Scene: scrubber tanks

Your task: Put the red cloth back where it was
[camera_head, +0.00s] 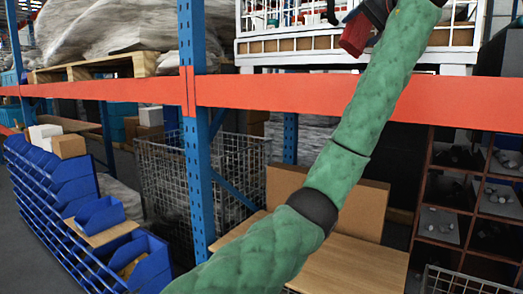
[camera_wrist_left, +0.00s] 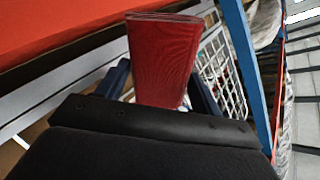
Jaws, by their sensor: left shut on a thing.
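The red cloth (camera_head: 355,34) is at the top of the head view, in front of the white wire basket on the orange-beamed shelf. In the left wrist view the red cloth (camera_wrist_left: 161,55) stands up as a flat, folded piece between the two dark fingers. My left gripper (camera_head: 372,14) is shut on it and partly cut off by the top edge of the head view. The left gripper (camera_wrist_left: 160,92) also shows in the wrist view, a finger on each side of the cloth. My right gripper is in neither view.
The white wire basket (camera_head: 300,46) stands on the upper shelf behind the cloth. An orange beam (camera_head: 300,92) and a blue upright (camera_head: 192,130) are close by. Cardboard boxes (camera_head: 362,205) lie on the shelf below. Blue bins (camera_head: 70,190) stand at the left.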

